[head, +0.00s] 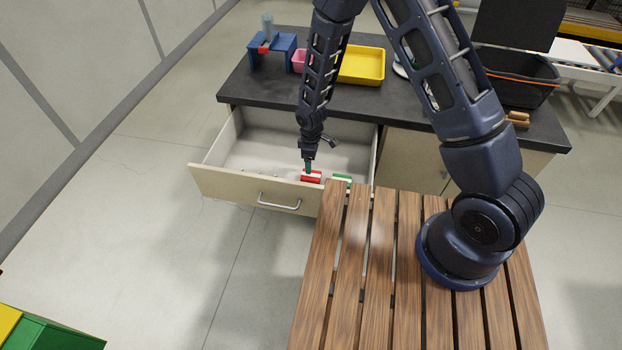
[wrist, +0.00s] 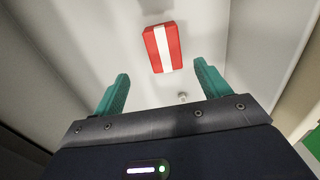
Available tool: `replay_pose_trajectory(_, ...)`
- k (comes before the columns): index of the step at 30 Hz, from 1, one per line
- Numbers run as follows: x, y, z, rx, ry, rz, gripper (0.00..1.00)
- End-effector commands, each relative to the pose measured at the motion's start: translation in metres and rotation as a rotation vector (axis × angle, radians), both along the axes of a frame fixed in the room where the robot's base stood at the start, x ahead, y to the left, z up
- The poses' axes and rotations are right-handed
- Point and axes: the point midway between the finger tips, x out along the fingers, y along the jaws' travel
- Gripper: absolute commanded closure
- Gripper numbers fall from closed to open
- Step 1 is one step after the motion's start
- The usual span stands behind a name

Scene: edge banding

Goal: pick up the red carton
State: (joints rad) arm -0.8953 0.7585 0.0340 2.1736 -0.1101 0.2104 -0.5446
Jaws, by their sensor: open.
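The red carton (head: 311,177) has a white band and lies in the open drawer (head: 232,181), near its front panel. In the wrist view the red carton (wrist: 155,48) lies on the pale drawer floor, ahead of the fingertips and roughly between their lines. My gripper (head: 308,166) is over the drawer, just above the carton in the head view.
A green and white carton (head: 342,180) lies right of the red one. Small items lie in the drawer, including a round metallic one (wrist: 183,97). The dark countertop (head: 255,88) above holds a blue stand (head: 272,50), a yellow tray (head: 362,66) and a black bin (head: 515,85).

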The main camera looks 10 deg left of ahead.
Motion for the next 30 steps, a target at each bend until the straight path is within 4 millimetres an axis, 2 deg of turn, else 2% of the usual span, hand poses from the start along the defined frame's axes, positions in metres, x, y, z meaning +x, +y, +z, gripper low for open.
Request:
replay_pose_trajectory(7,-0.001,-0.001,-0.032,-0.003,0.002,-0.001,0.25)
replay_pose_trajectory(20,-0.003,-0.001,-0.054,-0.002,0.001,-0.002,0.25)
replay_pose_trajectory(30,-0.007,-0.001,-0.092,-0.002,0.001,-0.002,0.25)
